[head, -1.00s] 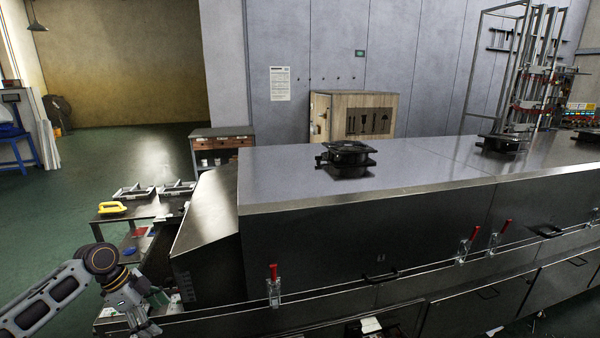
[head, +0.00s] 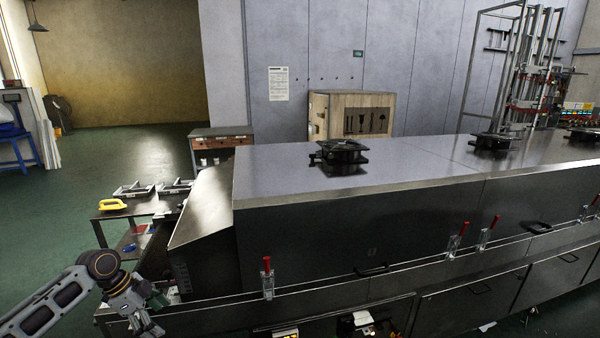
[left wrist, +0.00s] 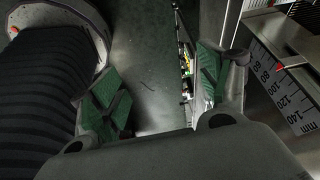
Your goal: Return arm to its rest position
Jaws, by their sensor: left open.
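My left arm (head: 45,305) comes in from the lower left of the head view, low beside the near left end of the dryer. Its gripper (head: 156,313) is at the lower left, close to the dryer's end and rail. The gripper is open and empty. My right arm and gripper are not in view.
The long steel tunnel dryer (head: 350,220) fills the middle and right, with red-handled clamps (head: 267,280) along its front. A printed millimetre scale (left wrist: 282,85) is close right of the fingers. A bench (head: 125,208) stands behind the arm. Green floor (head: 50,225) is clear at left.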

